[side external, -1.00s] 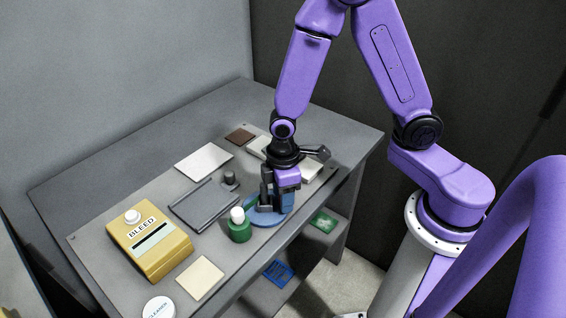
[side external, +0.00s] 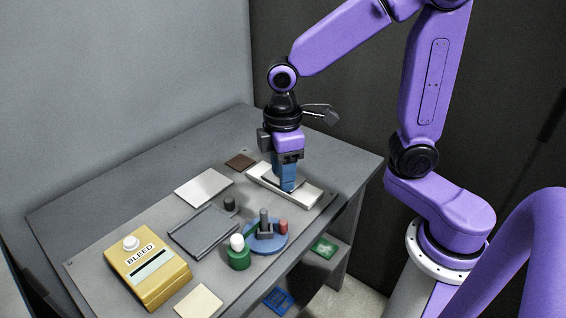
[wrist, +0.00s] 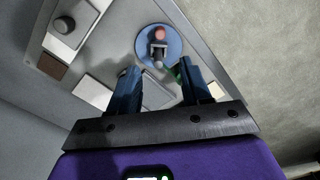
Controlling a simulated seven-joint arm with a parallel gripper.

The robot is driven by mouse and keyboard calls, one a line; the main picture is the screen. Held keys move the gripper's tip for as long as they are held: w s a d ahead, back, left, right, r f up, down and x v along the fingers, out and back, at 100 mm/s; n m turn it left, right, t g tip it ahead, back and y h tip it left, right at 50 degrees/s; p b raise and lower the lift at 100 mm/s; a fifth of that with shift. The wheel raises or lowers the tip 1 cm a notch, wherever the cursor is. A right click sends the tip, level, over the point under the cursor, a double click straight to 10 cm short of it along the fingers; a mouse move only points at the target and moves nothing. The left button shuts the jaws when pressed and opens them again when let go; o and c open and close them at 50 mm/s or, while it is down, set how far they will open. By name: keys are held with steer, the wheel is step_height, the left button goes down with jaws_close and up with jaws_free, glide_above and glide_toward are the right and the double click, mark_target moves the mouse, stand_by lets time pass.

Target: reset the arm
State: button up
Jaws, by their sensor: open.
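My gripper (side external: 287,186) hangs above the worktable with its blue fingers pointing down, in front of a long white block in the side view. In the wrist view the two fingers of my gripper (wrist: 160,75) are spread apart with nothing held between them. A blue round plate (side external: 258,248) carries a grey upright peg piece (side external: 264,222) and a small red cylinder (side external: 283,227). The blue plate (wrist: 146,36) also shows beyond the fingers in the wrist view.
A yellow BLEED box (side external: 150,272), a green bottle with a white cap (side external: 238,258), a grey tray (side external: 204,232), a white plate (side external: 204,187), the long white block (side external: 318,197) and a brown square (side external: 240,162) sit on the table. The back left table surface is clear.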

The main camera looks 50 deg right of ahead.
steer(key=shift+r, duration=0.85)
steer(key=shift+s, duration=0.1)
steer(key=s+d, duration=0.2)
steer(key=s, duration=0.6)
steer(key=s+d+f+n, duration=0.1)
steer(key=s+d, duration=0.2)
steer(key=s, duration=0.5)
steer(key=shift+s+d, duration=0.15)
steer(key=shift+s, duration=0.05)
stand_by(0.9)
steer(key=r+m, duration=0.2)
steer(key=m, duration=0.5)
glide_above(283, 222)
step_height(283, 222, down, 18)
steer(key=shift+r, duration=0.15)
stand_by(0.4)
steer(key=shift+c, duration=0.3)
